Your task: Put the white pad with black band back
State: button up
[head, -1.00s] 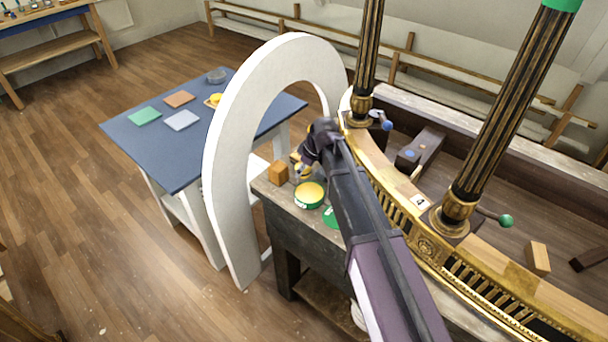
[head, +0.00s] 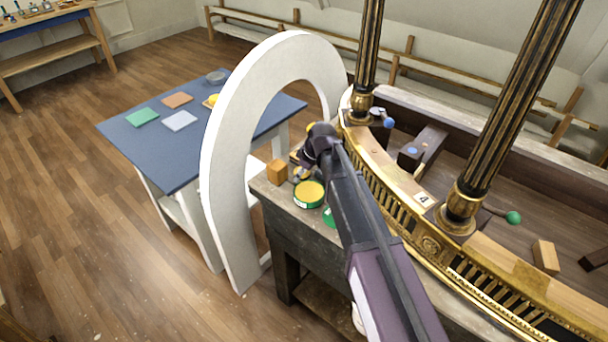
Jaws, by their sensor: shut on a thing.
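My gripper (head: 301,168) is small and partly hidden behind the end of my own arm, just above the dark workbench (head: 290,215) and inside the right side of the white arch. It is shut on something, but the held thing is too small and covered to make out. I cannot clearly see a white pad with a black band in the head view. On the blue table (head: 150,160) lie a pale grey-white pad (head: 180,121), a green pad (head: 142,117) and a brown pad (head: 177,100); no black band shows on the pale one.
The large white arch (head: 217,170) stands between the blue table and the workbench. A wooden block (head: 277,172) and a green-rimmed yellow tin (head: 309,193) sit near my gripper. The gilt console (head: 430,243) with dark columns (head: 510,110) borders my arm on the right.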

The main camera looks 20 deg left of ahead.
aim_at(306, 173)
jog(key=shift+f, duration=0.25)
jog(key=o, duration=1)
jog(key=shift+r, duration=0.1)
jog(key=shift+r, duration=0.1)
jog(key=p+v, duration=0.3)
jog(key=v, duration=0.1)
jog(key=shift+p, duration=0.4)
jog(key=p+v, duration=0.7)
jog(key=v, duration=0.1)
